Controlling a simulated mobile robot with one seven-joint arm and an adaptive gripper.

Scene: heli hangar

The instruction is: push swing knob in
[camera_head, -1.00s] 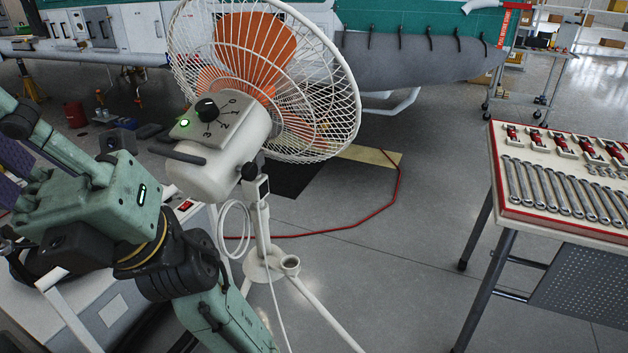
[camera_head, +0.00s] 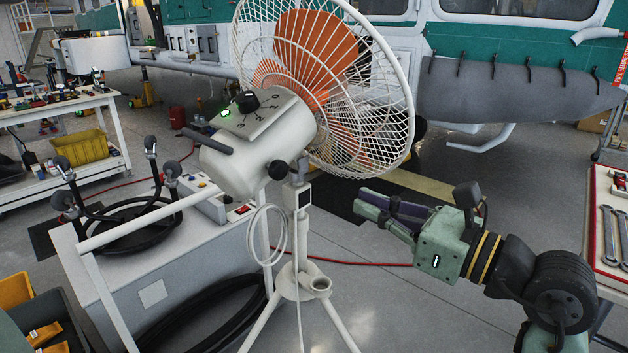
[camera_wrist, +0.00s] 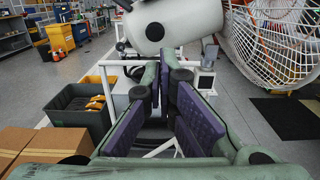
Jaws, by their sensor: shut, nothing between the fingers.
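The white fan's motor housing (camera_head: 245,150) carries a black dial (camera_head: 247,102) and a lit green button (camera_head: 227,113) on its sloped top panel. A grey rod-like knob (camera_head: 209,140) sticks out from its rear left side, and a round black knob (camera_head: 281,172) sits below at the stand joint. I cannot tell for certain which is the swing knob. My gripper (camera_head: 366,203) is shut and empty, to the right of the stand and lower than the housing, apart in the picture. In the wrist view my gripper's pads (camera_wrist: 168,65) point towards the housing (camera_wrist: 178,28).
The fan's wire cage (camera_head: 390,100) and stand (camera_head: 297,250) are close to my gripper. A white cart (camera_head: 150,290) stands at left, a tool table (camera_head: 612,255) at right. A red hose (camera_head: 350,262) lies on the floor.

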